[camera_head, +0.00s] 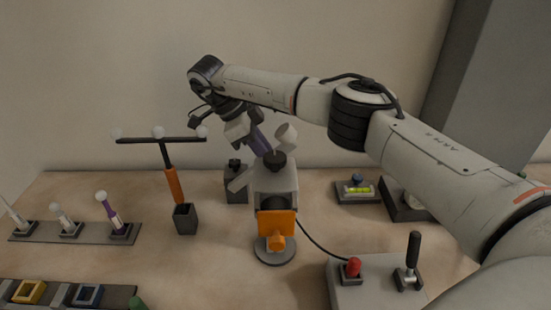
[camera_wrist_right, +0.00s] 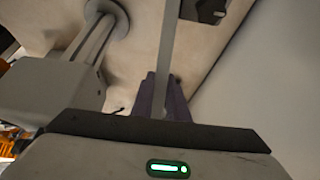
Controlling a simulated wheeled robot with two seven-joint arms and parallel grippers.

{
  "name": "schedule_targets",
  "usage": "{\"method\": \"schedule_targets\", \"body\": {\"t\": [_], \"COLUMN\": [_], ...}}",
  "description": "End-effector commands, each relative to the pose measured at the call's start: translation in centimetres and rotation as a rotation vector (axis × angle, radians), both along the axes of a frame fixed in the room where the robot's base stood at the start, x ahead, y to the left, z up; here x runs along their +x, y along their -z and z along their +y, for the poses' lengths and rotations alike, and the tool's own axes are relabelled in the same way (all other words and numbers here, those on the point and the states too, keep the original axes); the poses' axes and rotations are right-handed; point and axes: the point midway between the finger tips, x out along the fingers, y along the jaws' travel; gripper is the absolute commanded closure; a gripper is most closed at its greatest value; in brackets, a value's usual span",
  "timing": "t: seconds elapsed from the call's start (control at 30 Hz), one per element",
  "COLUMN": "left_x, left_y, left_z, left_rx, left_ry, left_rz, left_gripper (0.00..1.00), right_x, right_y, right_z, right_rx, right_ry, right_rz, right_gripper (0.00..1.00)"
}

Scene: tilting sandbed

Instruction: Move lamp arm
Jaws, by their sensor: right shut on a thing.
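A grey device (camera_head: 276,185) with an orange plate on its front and a round base stands in the middle of the table. In the right wrist view the lamp arm (camera_wrist_right: 167,50) runs between the purple fingers of my right gripper (camera_wrist_right: 165,95). My right gripper (camera_head: 262,146) reaches down behind the device's top and is shut on the lamp arm; its fingertips are partly hidden in the head view. A small white cup-shaped part (camera_head: 286,136) shows beside the fingers. My left gripper is out of view.
A three-armed stand with white balls (camera_head: 160,139) is at left, near a rack (camera_head: 80,233) of small tools. A dark block (camera_head: 236,186) stands behind the device. A control box (camera_head: 375,285) with red knob and lever is front right, joined by a cable. A level (camera_head: 358,190) lies behind.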

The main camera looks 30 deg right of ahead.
Motion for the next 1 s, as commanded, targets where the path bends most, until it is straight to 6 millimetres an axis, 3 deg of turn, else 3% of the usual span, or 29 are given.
{"method": "schedule_targets", "body": {"t": [0.87, 0.9, 1.0], "left_x": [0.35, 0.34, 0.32], "left_y": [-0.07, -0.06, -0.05], "left_z": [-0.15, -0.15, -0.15], "left_rx": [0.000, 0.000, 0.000], "left_ry": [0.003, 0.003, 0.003], "left_rz": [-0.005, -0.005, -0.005], "left_gripper": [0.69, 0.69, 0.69], "right_x": [0.63, 0.63, 0.61], "right_y": [-0.99, -0.99, -0.97], "right_z": [0.91, 0.91, 0.90], "right_rx": [-0.088, -0.088, -0.088], "right_ry": [-0.001, -0.001, -0.002], "right_rz": [0.049, 0.049, 0.050], "right_gripper": [1.00, 0.83, 0.67]}}
